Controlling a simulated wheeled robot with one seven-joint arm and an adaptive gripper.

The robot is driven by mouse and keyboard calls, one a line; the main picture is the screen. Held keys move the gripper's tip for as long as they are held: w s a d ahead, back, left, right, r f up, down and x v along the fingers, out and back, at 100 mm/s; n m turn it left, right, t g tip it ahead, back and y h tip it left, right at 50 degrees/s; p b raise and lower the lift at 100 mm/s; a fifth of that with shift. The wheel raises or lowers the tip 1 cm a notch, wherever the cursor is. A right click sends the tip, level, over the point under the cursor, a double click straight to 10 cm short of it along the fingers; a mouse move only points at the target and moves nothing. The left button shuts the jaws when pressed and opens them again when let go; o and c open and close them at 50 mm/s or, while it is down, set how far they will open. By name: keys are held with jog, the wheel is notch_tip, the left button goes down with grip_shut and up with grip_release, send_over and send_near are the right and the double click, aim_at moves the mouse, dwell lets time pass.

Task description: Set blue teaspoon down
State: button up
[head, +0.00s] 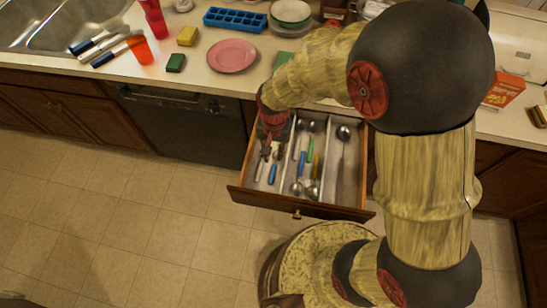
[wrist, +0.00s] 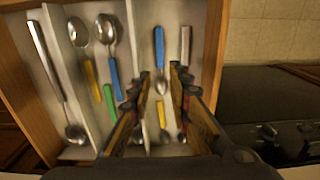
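The blue teaspoon (wrist: 159,50) lies in the leftmost compartment of the open drawer, as the head view shows; its blue handle (head: 272,174) points toward the drawer front. In the wrist view its metal bowl shows in the gap between my fingertips. My gripper (wrist: 162,76) is open, with clear space on both sides of the spoon and no visible grip on it. In the head view my gripper (head: 266,150) points down into the left part of the drawer (head: 265,201). A second blue-handled spoon (wrist: 113,72) lies in the middle compartment.
The middle compartment also holds green-handled (head: 310,150) and yellow-handled (wrist: 91,78) cutlery. A long metal spoon (head: 342,150) lies in the right compartment. Dividers stand between compartments. The counter above holds a pink plate (head: 232,56), sponges and a blue ice tray (head: 236,19).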

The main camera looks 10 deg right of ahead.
jog(key=s+d+r+n+t, duration=0.1)
jog(key=d+r, duration=0.2)
jog(key=r, duration=0.5)
jog(key=s+d+r+t, duration=0.1)
jog(key=d+r, duration=0.1)
jog(key=r, duration=0.6)
jog(key=s+d+r+n+t, duration=0.3)
jog(key=s+d+r, duration=0.4)
jog(key=s+r, duration=0.3)
notch_tip(320, 180, up, 3)
jog(key=shift+s+f+t, duration=0.1)
jog(key=shift+s+t, duration=0.1)
jog(key=shift+t, duration=0.2)
